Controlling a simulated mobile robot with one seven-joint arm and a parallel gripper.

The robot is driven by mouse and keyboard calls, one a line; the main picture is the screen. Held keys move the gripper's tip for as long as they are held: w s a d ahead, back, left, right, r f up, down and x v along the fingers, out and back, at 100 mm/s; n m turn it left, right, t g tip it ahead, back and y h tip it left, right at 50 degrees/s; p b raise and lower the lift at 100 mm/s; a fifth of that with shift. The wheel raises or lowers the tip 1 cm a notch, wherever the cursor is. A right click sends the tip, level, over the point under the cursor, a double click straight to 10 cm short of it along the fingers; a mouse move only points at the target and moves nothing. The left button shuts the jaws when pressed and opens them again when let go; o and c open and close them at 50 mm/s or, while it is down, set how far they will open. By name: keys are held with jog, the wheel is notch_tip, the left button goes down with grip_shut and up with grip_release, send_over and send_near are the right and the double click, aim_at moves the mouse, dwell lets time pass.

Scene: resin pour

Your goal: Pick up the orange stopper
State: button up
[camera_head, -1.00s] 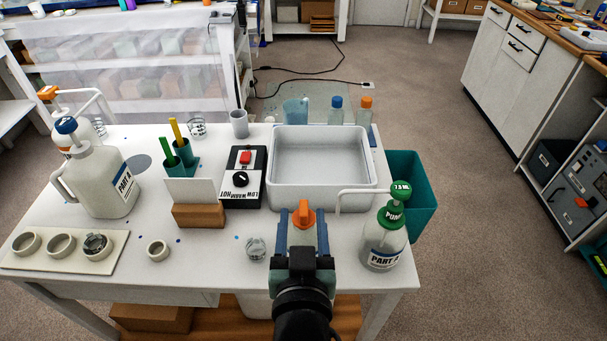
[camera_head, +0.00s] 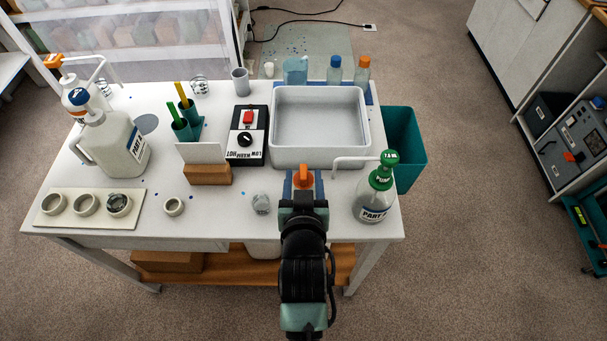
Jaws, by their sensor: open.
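The orange stopper (camera_head: 303,177) stands near the front edge of the white table, just in front of the white tray. What it sits on is mostly hidden behind my gripper. My gripper (camera_head: 303,188) is open, with its two blue fingers to the left and right of the stopper. I cannot tell whether the fingers touch it.
The white tray (camera_head: 319,164) lies just beyond. A pump bottle with a green top (camera_head: 375,192) stands close on the right. Another orange-capped bottle (camera_head: 362,77) stands behind the tray.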

aim_at(304, 167)
jog(key=shift+f+x, duration=0.15)
jog(key=shift+x, duration=1.3)
jog(key=shift+f+x, duration=0.15)
jog(key=shift+x, duration=1.3)
jog(key=shift+s, duration=0.15)
grip_shut()
